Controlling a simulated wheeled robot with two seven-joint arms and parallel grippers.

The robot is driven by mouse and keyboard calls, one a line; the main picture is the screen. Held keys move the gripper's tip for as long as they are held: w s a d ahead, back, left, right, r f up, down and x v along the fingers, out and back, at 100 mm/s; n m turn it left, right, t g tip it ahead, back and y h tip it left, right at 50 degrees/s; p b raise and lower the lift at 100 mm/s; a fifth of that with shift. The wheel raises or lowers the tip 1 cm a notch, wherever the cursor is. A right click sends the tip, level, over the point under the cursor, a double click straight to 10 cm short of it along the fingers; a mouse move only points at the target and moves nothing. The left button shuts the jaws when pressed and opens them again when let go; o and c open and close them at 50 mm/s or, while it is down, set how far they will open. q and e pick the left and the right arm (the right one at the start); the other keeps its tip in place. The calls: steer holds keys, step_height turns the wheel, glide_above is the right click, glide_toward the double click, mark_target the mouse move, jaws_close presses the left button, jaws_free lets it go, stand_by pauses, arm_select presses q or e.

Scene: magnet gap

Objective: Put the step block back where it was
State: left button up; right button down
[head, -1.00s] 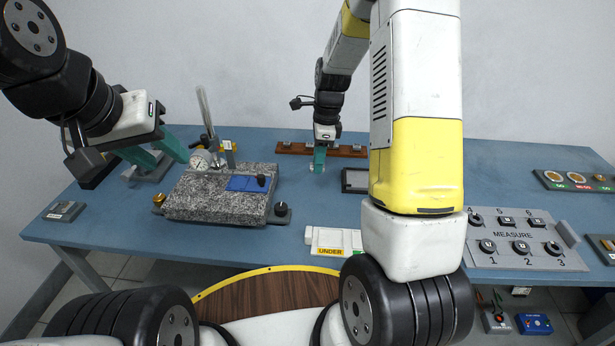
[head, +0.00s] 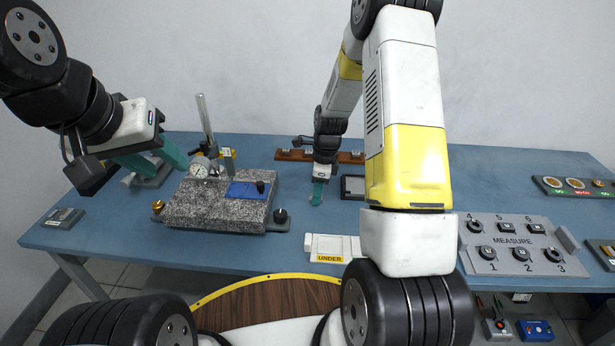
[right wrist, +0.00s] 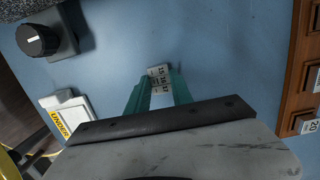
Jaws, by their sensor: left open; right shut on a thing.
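My right gripper (head: 317,194) is over the middle of the blue table, in front of the wooden rack (head: 291,155). In the right wrist view its teal fingers (right wrist: 159,92) are shut on a small pale grey step block (right wrist: 160,78) with printed numbers. In the head view the fingers mostly hide the block. The rack also shows at the right of the right wrist view (right wrist: 297,92), with grey blocks in it, one marked 20. My left gripper (head: 160,165) is open and empty, at the left near the dial gauge (head: 199,168).
A granite plate (head: 205,212) with a blue pad (head: 243,190) and the gauge stand lies left of centre. A white tray marked UNDER (head: 328,246) lies at the front edge. A dark frame (head: 352,187) is just right of my right gripper. The MEASURE panel (head: 513,241) is at right.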

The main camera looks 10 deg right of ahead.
steer(key=c, duration=1.1)
jaws_free()
steer(key=shift+f, duration=0.1)
steer(key=s+r+n+t, duration=0.1)
steer(key=s+r+n, duration=0.1)
steer(key=r, duration=0.8)
steer(key=s+r+n, duration=0.3)
steer(key=r, duration=0.8)
steer(key=s+r+n+t, duration=0.1)
steer(key=s+r+n, duration=0.2)
steer(key=s+n, duration=0.2)
steer(key=s+a+r+n+t, duration=0.1)
steer(key=s+r+n+t, duration=0.1)
steer(key=s+r+n, duration=0.2)
steer(key=s+a+r+n+t, duration=0.1)
steer(key=s+r+n, duration=0.3)
steer(key=s+n, duration=0.3)
steer(key=shift+s+a+n+t+y, duration=0.1)
steer(key=shift+s+n+t+y, duration=0.1)
steer(key=shift+s, duration=0.6)
steer(key=shift+s+a+n+t+y, duration=0.1)
steer(key=shift+s+n+t+y, duration=0.1)
steer(key=shift+s, duration=0.6)
